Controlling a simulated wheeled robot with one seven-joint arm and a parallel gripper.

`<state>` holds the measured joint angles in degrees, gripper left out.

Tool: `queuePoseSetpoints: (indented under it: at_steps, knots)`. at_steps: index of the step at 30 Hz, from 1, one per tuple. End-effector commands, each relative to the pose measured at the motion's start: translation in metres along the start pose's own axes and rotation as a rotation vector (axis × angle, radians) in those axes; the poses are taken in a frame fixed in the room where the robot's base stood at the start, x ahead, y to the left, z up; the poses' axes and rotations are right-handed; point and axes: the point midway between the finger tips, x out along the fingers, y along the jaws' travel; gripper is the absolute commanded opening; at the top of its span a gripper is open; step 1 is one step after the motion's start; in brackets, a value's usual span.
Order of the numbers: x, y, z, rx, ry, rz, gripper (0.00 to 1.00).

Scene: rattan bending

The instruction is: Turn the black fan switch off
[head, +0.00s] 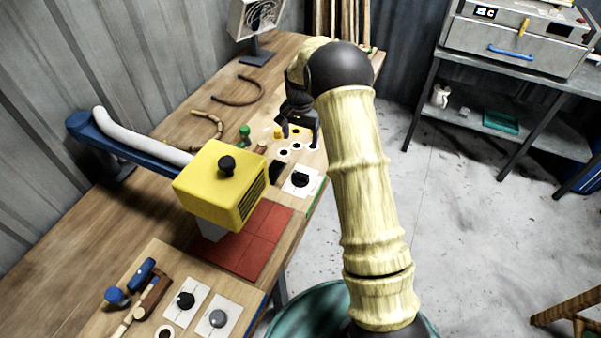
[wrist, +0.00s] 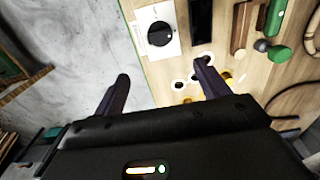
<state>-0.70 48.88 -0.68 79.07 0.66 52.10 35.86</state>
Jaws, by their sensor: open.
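A black round knob on a white plate (head: 300,180) sits at the table's right edge, beyond the red tiles. It also shows in the wrist view (wrist: 160,35), with a light mark on its face. Another black knob (head: 185,300) and a grey knob (head: 217,318) sit on white plates at the near end. I cannot tell from labels which one is the fan switch. My gripper (head: 299,130) is open and empty above the table's right edge, farther back than the first knob. In the wrist view its fingers (wrist: 163,72) are wide apart, with the knob ahead, not touched.
A yellow box (head: 220,185) on a blue arm with a white hose hangs over red tiles (head: 262,245). A caged fan (head: 257,18) stands at the far end. Bent rattan pieces (head: 238,92) lie on the table. Floor right of the table is largely clear.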

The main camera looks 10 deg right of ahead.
Motion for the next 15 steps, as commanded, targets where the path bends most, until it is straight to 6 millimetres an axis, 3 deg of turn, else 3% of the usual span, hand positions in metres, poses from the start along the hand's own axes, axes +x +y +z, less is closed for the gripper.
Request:
queuePoseSetpoints:
  at_steps: [10,15]
  knots:
    - [0.001,0.000,0.000,0.001,0.000,0.000,0.75]
    - [0.012,0.000,0.000,0.000,-0.002,0.002,0.75]
